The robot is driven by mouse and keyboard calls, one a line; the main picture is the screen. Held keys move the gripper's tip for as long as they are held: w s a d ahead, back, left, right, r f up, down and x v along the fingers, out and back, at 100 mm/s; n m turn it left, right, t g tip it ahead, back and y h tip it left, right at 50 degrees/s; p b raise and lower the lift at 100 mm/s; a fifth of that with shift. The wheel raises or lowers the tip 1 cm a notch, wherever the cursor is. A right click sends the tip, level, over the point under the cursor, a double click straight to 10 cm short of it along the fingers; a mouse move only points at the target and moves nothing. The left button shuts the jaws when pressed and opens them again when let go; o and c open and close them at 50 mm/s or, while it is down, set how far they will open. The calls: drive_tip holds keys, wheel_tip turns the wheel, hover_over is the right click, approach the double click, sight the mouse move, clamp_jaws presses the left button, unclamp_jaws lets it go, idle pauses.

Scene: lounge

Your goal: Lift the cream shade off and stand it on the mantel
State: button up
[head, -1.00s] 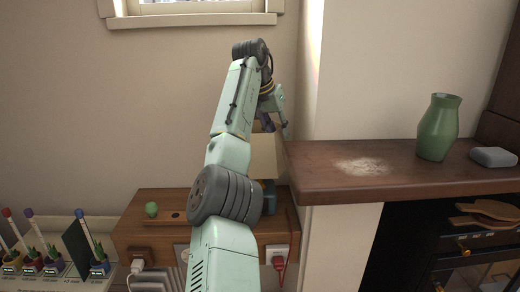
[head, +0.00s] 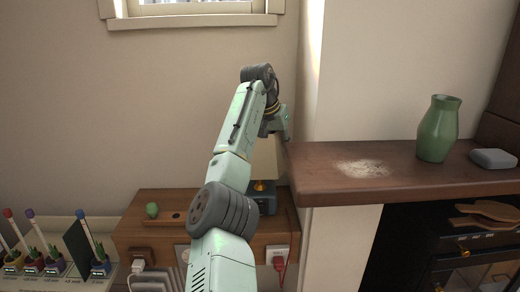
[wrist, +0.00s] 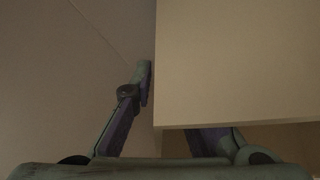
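The cream shade (head: 264,160) is partly behind my arm in the head view, above a dark lamp base (head: 268,197) with a small amber part (head: 259,186) on top. In the wrist view the shade (wrist: 240,65) fills the upper right. My gripper (head: 277,134) is at the shade's upper part. In the wrist view its left finger (wrist: 145,80) lies along the shade's left edge, and its right finger (wrist: 208,142) runs behind the shade, tip hidden. I cannot tell whether the fingers press on it. The mantel (head: 400,180) is to the right, with bare wood at its left.
A pale dusty patch (head: 362,168) lies left of the vase. A small green object (head: 152,210) sits on the wooden cabinet (head: 130,225). The mantel's left end is close beside the shade.

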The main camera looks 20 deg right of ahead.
clamp_jaws()
idle(0.3)
